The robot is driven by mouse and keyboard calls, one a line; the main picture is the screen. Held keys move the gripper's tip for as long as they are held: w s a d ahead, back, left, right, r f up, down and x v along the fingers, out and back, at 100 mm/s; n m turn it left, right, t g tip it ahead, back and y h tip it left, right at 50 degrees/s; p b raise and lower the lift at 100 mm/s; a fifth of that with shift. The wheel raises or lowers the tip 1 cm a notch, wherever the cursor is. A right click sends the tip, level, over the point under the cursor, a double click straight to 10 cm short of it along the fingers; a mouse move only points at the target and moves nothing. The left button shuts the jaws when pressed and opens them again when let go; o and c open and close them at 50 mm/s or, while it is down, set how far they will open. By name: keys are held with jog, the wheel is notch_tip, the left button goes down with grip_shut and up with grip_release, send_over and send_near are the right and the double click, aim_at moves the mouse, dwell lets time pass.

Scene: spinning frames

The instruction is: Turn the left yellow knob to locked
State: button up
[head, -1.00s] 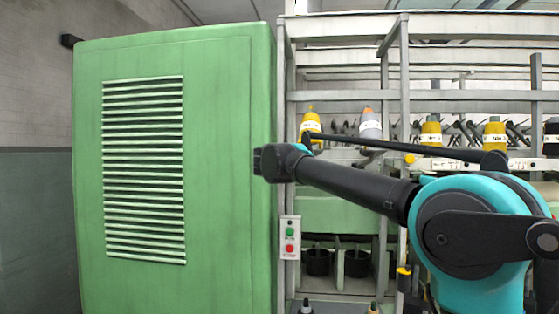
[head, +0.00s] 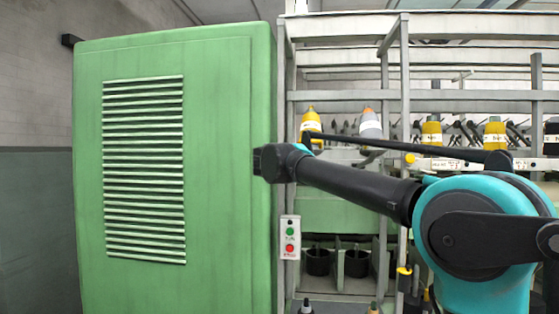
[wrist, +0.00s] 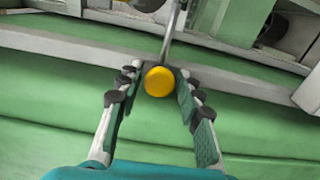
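In the wrist view a round yellow knob (wrist: 159,81) sits between the fingertips of my gripper (wrist: 158,85), at the lower end of a metal rod. The fingers are spread on either side of it, and a narrow gap seems to show on each side. Contact is not clear. In the head view a small yellow knob (head: 409,158) shows on the frame, right of the upright post. I cannot tell whether it is the same knob. My gripper is not visible in the head view. I see no locked marking.
A large green cabinet (head: 225,150) fills the left. A control box (head: 290,238) with green and red buttons is on its right edge. Yellow bobbins (head: 431,133) stand on the spinning frame. In the wrist view a pale rail (wrist: 60,50) runs behind the knob, above a green panel (wrist: 60,110).

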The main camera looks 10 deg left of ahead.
jog(key=s, duration=1.1)
jog(key=shift+s+a, duration=0.2)
jog(key=shift+s, duration=0.05)
jog(key=s+d+f+m+g+h, duration=0.2)
jog(key=d+f+m+g, duration=0.25)
jog(key=d+f, duration=0.95)
jog(key=s+d+f+m+g+h, duration=0.25)
jog(key=d+f+m, duration=0.55)
jog(key=f, duration=1)
jog(key=s+d+f+m+g+y, duration=0.1)
jog(key=s+d+f+g, duration=0.1)
jog(key=s+d+f, duration=0.35)
jog(key=s+d+f+g+y, duration=0.1)
jog(key=s+d+f+g, duration=0.15)
jog(key=f, duration=0.65)
jog(key=s+f+m+g+y, duration=0.2)
jog(key=s+f+m+y, duration=0.1)
jog(key=s+f, duration=1)
jog(key=shift+s+f+m, duration=0.35)
jog(key=shift+s+m, duration=0.3)
jog(key=shift+s, duration=0.25)
